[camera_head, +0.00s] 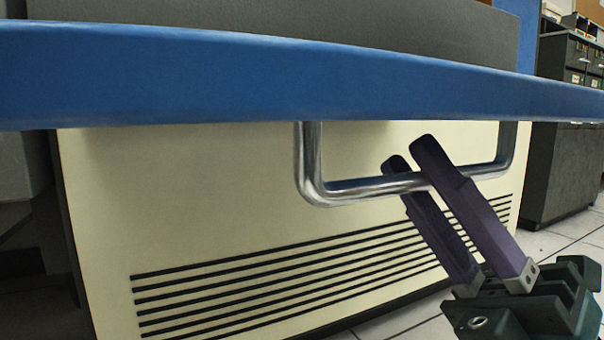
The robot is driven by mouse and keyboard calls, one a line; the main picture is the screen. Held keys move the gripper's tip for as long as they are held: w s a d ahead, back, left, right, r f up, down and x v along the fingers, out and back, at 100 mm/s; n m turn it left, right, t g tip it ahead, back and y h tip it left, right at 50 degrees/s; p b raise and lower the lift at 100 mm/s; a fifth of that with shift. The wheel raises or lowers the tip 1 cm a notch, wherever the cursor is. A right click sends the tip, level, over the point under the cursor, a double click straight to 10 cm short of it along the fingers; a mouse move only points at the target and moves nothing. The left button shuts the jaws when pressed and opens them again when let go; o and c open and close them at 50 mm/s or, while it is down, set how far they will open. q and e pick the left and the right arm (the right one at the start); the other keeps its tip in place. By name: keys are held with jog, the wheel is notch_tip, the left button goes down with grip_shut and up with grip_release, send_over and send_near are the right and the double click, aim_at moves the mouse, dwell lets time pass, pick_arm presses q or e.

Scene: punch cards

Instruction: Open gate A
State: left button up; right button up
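A U-shaped shiny metal handle (345,191) shows below a long blue bar (250,80), in front of a cream panel (200,200) with dark slots. The blue bar hides the handle's upper ends, so I cannot tell what it is fixed to. No letter A shows. My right gripper (408,160) comes up from the lower right. Its two purple fingers lie close together on either side of the handle's lower bar, one in front and one behind, and it looks shut on the bar. My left gripper is not in view.
A grey surface (300,28) rises behind the blue bar. Dark grey cabinets (565,160) stand at the far right. Pale tiled floor (555,243) shows at the lower right. The space in front of the cream panel at left is clear.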

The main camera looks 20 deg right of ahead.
jog(key=o, duration=0.4)
jog(key=shift+w+f, duration=0.1)
jog(key=shift+f, duration=0.1)
jog(key=shift+d+f, duration=0.15)
jog(key=shift+f, duration=0.05)
jog(key=v, duration=0.9)
jog(key=shift+s+d+f, duration=0.1)
jog(key=shift+s, duration=0.2)
jog(key=shift+w+h, duration=0.1)
jog(key=shift+h, duration=0.2)
